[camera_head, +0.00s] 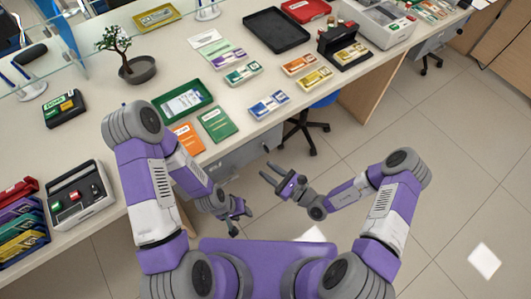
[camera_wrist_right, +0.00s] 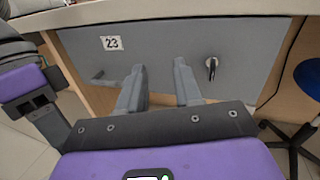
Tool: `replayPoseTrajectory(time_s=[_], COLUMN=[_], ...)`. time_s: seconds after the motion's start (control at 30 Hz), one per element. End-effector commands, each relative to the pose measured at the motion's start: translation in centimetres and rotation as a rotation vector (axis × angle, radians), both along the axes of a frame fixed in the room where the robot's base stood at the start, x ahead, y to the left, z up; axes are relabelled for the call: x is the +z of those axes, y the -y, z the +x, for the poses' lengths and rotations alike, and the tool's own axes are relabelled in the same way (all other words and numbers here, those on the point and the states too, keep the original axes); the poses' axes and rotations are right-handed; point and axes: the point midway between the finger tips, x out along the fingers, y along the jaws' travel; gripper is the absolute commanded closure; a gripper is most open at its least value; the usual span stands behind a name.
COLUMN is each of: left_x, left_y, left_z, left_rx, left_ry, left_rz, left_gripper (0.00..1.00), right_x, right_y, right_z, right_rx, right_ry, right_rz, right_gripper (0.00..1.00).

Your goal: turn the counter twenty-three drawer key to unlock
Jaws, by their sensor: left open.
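The counter twenty-three drawer (camera_wrist_right: 165,45) is a grey front under the counter, with a white "23" label (camera_wrist_right: 112,43) and a bar handle (camera_wrist_right: 104,77) at its left. The key (camera_wrist_right: 211,68) sits in the lock at the right of the front, its bow hanging roughly upright. In the head view the grey drawer front (camera_head: 246,154) shows below the counter edge; the key cannot be made out there. My right gripper (camera_head: 269,172) is open and empty, facing the front; in the wrist view its fingers (camera_wrist_right: 158,66) are left of the key, apart from it. My left gripper (camera_head: 240,212) is open, lower left.
A blue stool (camera_wrist_right: 307,78) stands right of the drawer, its dark base (camera_head: 305,132) on the floor. On the counter lie a green tray (camera_head: 183,102), a green booklet (camera_head: 217,124) and banknote bundles (camera_head: 269,104) near the edge. The floor to the right is open.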

Motion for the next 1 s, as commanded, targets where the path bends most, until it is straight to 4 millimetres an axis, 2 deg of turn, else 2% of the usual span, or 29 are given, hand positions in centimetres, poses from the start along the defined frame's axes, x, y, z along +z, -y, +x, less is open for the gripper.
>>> replayPoseTrajectory(time_s=[0.1,0.27,0.37,0.7,1.0], left_x=[0.0,-0.2,-0.5,-2.1,-2.3], left_y=[0.0,0.0,0.0,0.0,0.0], left_z=[0.0,0.0,0.0,0.0,0.0], left_rx=[0.0,0.0,0.0,0.0,0.0], left_ry=[-0.001,-0.001,-0.001,-0.001,-0.001], left_rz=[0.0,0.0,0.0,0.0,0.0], left_gripper=[0.57,0.57,0.57,0.57,0.57], right_x=[-1.5,-2.4,-2.6,-2.6,-2.4], right_y=[2.8,4.5,4.1,1.0,0.3], right_z=[2.4,3.7,4.7,8.7,9.7], right_rx=[-0.202,-0.32,-0.33,-0.324,-0.324], right_ry=[-0.047,-0.069,-0.069,-0.071,-0.073], right_rz=[0.029,0.035,0.033,0.033,0.034], right_gripper=[0.66,0.66,0.66,0.66,0.66])
